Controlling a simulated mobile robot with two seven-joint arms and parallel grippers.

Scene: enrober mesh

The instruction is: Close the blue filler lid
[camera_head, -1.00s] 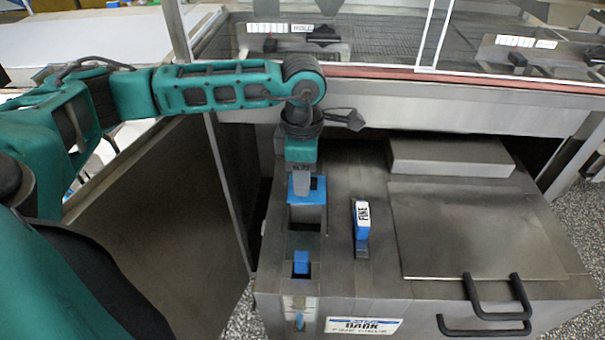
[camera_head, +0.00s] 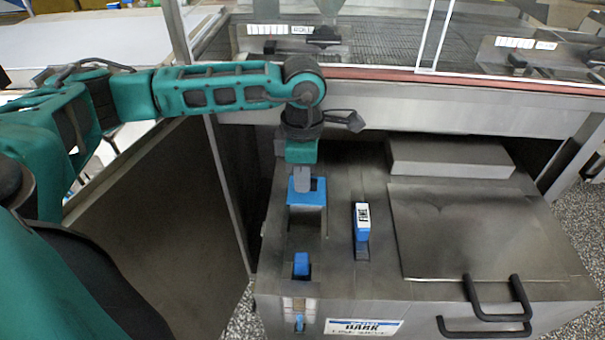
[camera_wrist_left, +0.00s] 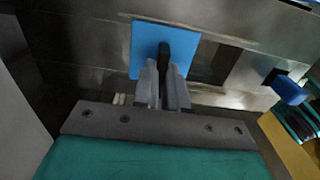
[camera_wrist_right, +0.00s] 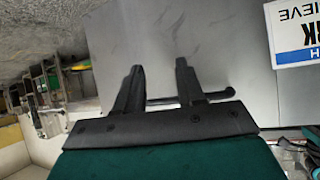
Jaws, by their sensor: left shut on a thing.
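The blue filler lid (camera_head: 294,198) is a flat square plate on top of the grey machine, at the far end of a recessed slot. In the left wrist view the lid (camera_wrist_left: 146,40) has an upright black knob (camera_wrist_left: 164,58). A darker brownish rectangle (camera_wrist_left: 212,62), seemingly the filler opening, shows beside the lid, on the side of the small blue block. My left gripper (camera_head: 302,186) reaches down over the lid. Its fingers (camera_wrist_left: 164,85) are shut on the knob. My right gripper (camera_wrist_right: 158,80) is open and empty, in front of a grey metal face.
A blue block marked FINE (camera_head: 362,222) stands right of the slot. A smaller blue block (camera_head: 301,264) sits nearer. A flat metal cover (camera_head: 470,230) and black handles (camera_head: 485,327) are at the right. The conveyor frame (camera_head: 400,105) overhangs behind.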

